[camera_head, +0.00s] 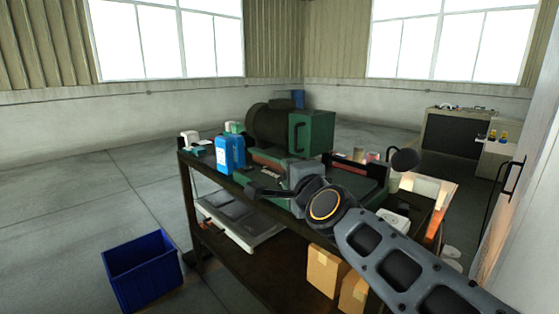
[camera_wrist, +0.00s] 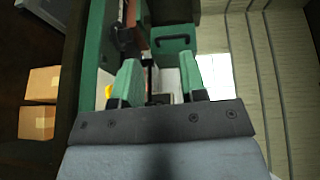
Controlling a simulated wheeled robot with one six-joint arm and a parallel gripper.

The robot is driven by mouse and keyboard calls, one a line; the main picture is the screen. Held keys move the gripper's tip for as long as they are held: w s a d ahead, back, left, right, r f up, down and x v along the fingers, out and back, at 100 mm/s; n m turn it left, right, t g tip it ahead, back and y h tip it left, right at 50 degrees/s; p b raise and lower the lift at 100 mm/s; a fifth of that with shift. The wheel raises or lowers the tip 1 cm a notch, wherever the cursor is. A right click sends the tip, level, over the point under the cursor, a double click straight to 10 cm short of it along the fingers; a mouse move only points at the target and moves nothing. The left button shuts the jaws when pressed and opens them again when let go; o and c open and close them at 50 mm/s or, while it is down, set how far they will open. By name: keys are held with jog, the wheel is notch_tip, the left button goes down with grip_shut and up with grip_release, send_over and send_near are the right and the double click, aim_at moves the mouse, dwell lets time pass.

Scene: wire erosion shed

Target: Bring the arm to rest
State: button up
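My arm reaches in from the lower right in the head view, bent over the front of a dark workbench (camera_head: 215,178). My gripper (camera_head: 256,191) is at the arm's far end, above the bench's front edge. In the wrist view my gripper (camera_wrist: 160,80) shows two green-faced fingers standing apart. I see nothing held between them. A green machine (camera_head: 312,132) with a dark round motor housing stands on the bench behind the gripper. Its green body and a dark handle (camera_wrist: 172,40) show beyond the fingers in the wrist view. I cannot tell the exact gap to the machine.
A blue container (camera_head: 230,153) stands at the bench's left. Cardboard boxes (camera_head: 324,270) and a grey tray (camera_head: 238,222) are on the lower shelf. A blue bin (camera_head: 142,270) sits on the floor at the left. A dark cabinet (camera_head: 450,135) stands at the far right. The left floor is mostly clear.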

jog(key=s+d+f+n+g+h+p, duration=0.5)
jog(key=s+d+f+n+g+p, duration=0.4)
jog(key=s+d+f+n+g, duration=0.3)
jog(key=s+d+f+n, duration=0.1)
jog(key=s+f+n, duration=0.1)
jog(key=s+f, duration=0.1)
jog(key=shift+s+d+f, duration=0.3)
jog(key=shift+s+f, duration=0.05)
jog(key=shift+s, duration=0.25)
